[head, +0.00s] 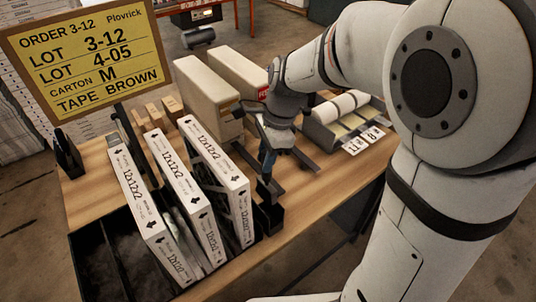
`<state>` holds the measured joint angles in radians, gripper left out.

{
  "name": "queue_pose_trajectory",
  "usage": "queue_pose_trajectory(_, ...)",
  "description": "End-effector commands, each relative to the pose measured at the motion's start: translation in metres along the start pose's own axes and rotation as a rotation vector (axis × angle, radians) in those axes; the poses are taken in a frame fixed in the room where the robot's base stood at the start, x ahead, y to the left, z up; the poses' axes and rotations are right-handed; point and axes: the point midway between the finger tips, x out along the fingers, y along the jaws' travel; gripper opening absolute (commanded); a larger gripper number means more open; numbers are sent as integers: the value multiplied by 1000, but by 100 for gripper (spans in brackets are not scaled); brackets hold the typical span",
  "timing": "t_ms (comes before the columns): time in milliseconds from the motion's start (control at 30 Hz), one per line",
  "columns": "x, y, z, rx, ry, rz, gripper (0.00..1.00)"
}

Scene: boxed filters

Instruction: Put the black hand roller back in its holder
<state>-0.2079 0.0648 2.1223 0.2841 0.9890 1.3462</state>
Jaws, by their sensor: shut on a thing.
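My gripper (270,152) points down over the right part of the table, just right of the upright boxed filters. It is shut on the black hand roller (267,163), whose dark handle shows below the jaws. A black holder (270,214) stands at the table's front edge, right of the nearest filter box. The roller's lower end is close above the holder or at its top. I cannot tell whether it is inside or only in front of it from this view.
Several white filter boxes (191,185) stand in a black divided rack (88,247). Large beige cartons (207,96) stand behind my gripper. A grey tray with white rolls (338,120) and number cards is at right. An order sign (88,57) rises at left.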

Motion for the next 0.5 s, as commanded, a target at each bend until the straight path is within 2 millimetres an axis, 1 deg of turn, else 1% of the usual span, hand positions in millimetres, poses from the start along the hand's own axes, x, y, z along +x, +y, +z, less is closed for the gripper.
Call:
queue_pose_trajectory(33,7,0,-2,0,0,1,2)
queue_pose_trajectory(500,62,0,-15,1,0,1,2)
